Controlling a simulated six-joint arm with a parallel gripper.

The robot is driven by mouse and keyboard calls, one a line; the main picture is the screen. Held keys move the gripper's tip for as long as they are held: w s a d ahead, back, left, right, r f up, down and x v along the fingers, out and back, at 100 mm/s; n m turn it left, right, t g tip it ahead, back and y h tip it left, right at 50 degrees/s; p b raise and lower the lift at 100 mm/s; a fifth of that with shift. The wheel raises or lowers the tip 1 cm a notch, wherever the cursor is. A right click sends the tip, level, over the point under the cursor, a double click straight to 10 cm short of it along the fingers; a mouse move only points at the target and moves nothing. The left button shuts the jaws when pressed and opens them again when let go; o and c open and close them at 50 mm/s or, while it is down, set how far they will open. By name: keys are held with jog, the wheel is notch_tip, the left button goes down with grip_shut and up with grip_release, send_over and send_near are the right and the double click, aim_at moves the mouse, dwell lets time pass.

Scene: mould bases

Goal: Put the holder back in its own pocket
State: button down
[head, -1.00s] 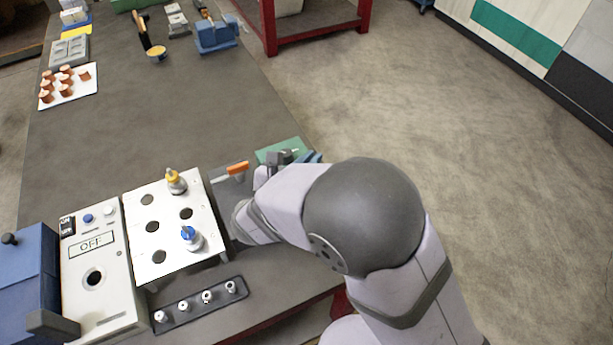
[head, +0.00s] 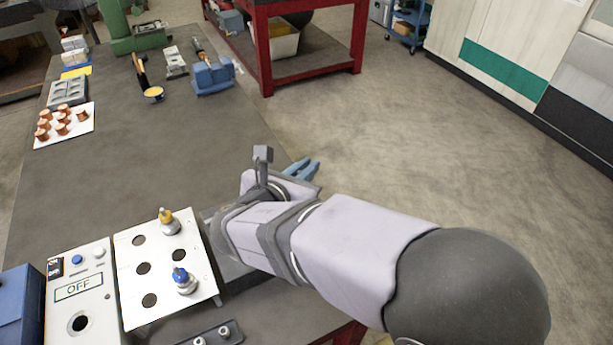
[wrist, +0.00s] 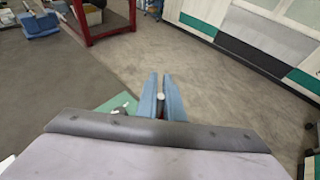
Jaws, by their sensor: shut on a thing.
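The white plate (head: 201,262) with round pockets stands on the bench at the lower left in the head view. My gripper (head: 303,168) is to the right of the plate, near the bench's right edge. Its blue fingers also show in the wrist view (wrist: 161,97). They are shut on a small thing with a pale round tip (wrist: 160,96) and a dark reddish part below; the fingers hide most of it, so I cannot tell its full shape.
A control box (head: 101,289) marked OFF stands left of the plate. A dark rack (head: 233,331) with small metal knobs lies in front. Copper parts (head: 62,126) and a blue vise (head: 214,78) are farther back. The middle bench is clear.

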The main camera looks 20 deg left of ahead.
jog(key=s+a+n+y+p, duration=0.45)
jog(key=s+a+p, duration=0.65)
jog(key=s+a, duration=0.6)
jog(key=w+a+r, duration=0.1)
jog(key=a+r, duration=0.2)
jog(key=a, duration=0.5)
jog(key=shift+w+y, duration=0.3)
jog(key=shift+y, duration=0.05)
jog(key=shift+a+f+b, duration=0.1)
jog(key=shift+f+b, duration=4.3)
jog(key=shift+f, duration=1.75)
